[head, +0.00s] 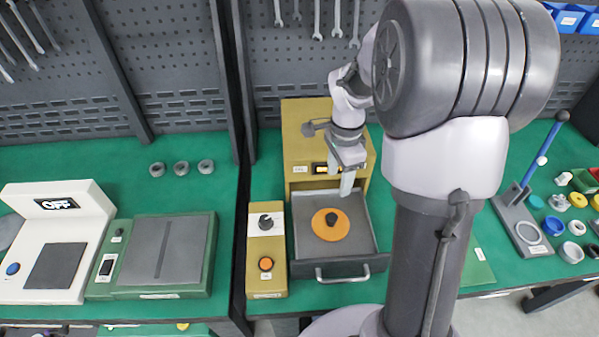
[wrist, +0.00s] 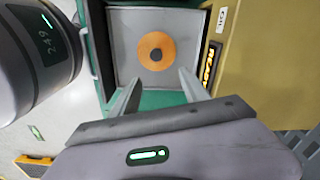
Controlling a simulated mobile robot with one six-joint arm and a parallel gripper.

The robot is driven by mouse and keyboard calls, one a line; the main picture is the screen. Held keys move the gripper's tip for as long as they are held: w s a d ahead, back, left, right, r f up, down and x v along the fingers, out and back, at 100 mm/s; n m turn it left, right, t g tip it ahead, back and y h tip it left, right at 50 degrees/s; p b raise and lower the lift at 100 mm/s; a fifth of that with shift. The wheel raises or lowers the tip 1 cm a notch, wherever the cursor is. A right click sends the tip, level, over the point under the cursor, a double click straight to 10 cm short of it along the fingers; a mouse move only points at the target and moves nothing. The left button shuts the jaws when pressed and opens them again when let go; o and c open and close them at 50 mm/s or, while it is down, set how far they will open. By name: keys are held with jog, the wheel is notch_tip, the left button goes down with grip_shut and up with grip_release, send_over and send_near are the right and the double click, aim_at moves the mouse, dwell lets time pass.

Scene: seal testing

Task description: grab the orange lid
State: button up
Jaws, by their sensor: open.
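The orange lid (head: 340,225) is a flat round disc with a dark knob in its middle. It lies in the open grey drawer (head: 366,240) of the yellow machine. In the wrist view the lid (wrist: 142,56) lies ahead of my fingers, apart from them. My gripper (head: 348,190) is above the back part of the drawer. In the wrist view my gripper (wrist: 158,88) has its two fingers spread, with nothing between them.
The yellow machine (head: 300,120) stands behind the drawer. A yellow control box (head: 267,248) with a knob and an orange button stands left of it. A handle (head: 345,275) is on the drawer's front. A lever press (head: 525,225) and several small rings are at right.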

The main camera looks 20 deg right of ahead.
jog(key=b, duration=0.4)
send_over(332, 216)
jog(key=f, duration=1.1)
jog(key=shift+d+f, duration=0.1)
jog(key=shift+d, duration=0.2)
jog(key=f+b, duration=0.1)
jog(key=f, duration=0.1)
jog(key=f+b, duration=0.1)
jog(key=f, duration=0.1)
jog(key=f+b, duration=0.1)
jog(key=shift+s+a+f, duration=0.1)
jog(key=shift+a+f, duration=0.2)
jog(key=shift+f, duration=0.1)
jog(key=shift+r, duration=0.2)
grip_shut()
